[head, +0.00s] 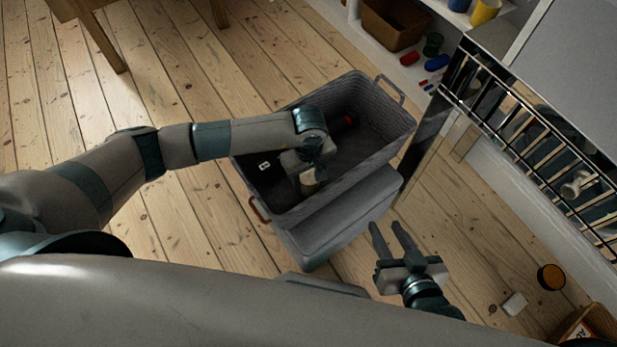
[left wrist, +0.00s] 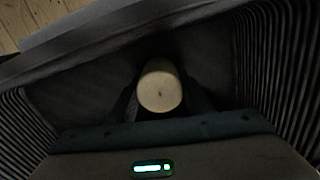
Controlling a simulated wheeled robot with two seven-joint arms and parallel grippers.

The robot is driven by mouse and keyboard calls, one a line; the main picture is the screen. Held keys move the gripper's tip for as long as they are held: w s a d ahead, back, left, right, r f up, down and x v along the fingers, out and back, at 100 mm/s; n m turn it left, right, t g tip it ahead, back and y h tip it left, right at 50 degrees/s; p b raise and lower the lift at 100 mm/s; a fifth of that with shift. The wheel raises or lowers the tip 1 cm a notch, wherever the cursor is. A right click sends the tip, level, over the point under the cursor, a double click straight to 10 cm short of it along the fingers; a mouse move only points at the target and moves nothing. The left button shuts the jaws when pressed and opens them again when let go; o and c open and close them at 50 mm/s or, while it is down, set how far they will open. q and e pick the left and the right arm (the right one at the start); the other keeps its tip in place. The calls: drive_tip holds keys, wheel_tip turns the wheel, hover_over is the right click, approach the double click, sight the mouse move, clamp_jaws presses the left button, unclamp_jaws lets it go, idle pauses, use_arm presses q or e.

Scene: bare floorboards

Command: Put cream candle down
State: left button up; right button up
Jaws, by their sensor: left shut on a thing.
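The cream candle (left wrist: 160,88) is between the fingers of my left gripper (left wrist: 160,105), which is shut on it. In the head view the candle (head: 308,187) shows only in part below my left gripper (head: 309,176), inside the grey bin (head: 382,100). The bin's ribbed walls stand on both sides in the left wrist view. Whether the candle touches the bin's floor cannot be told. My right gripper (head: 392,240) is open and empty, in front of the bin above the floorboards.
A white shelf at the upper right holds a brown box (head: 392,22). A metal rack (head: 540,140) stands at the right. An orange-topped round thing (head: 551,277) and a small white block (head: 514,304) lie on the floor.

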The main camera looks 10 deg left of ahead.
sight(309, 174)
drive_tip(key=shift+d, duration=0.1)
drive_tip(key=shift+w+r, duration=0.1)
drive_tip(key=shift+w, duration=0.05)
use_arm(q)
drive_tip(key=shift+f, duration=0.1)
drive_tip(key=o, duration=1.2)
use_arm(e)
drive_tip(key=shift+w+r+t, duration=0.15)
drive_tip(key=shift+r+t, duration=0.05)
drive_tip(key=shift+t, duration=0.1)
drive_tip(key=shift+f, duration=0.1)
use_arm(q)
wheel_tip(309, 174, up, 10)
drive_tip(key=shift+r+p, duration=0.25)
drive_tip(key=shift+p, duration=0.35)
drive_tip(key=shift+r, duration=0.9)
use_arm(e)
drive_tip(key=shift+s+d+f+g+h, duration=0.15)
drive_tip(key=shift+s+d+f+g, duration=0.15)
drive_tip(key=shift+s+f+g, duration=0.3)
drive_tip(key=shift+s+d+f+g+h, duration=0.1)
drive_tip(key=shift+s+d+f+g, duration=0.25)
drive_tip(key=shift+s+f+g, duration=0.25)
drive_tip(key=shift+s+d+f+g+h, duration=0.15)
drive_tip(key=shift+s+d+f+g, duration=0.15)
drive_tip(key=shift+s+f+g, duration=0.3)
drive_tip(key=shift+s, duration=0.1)
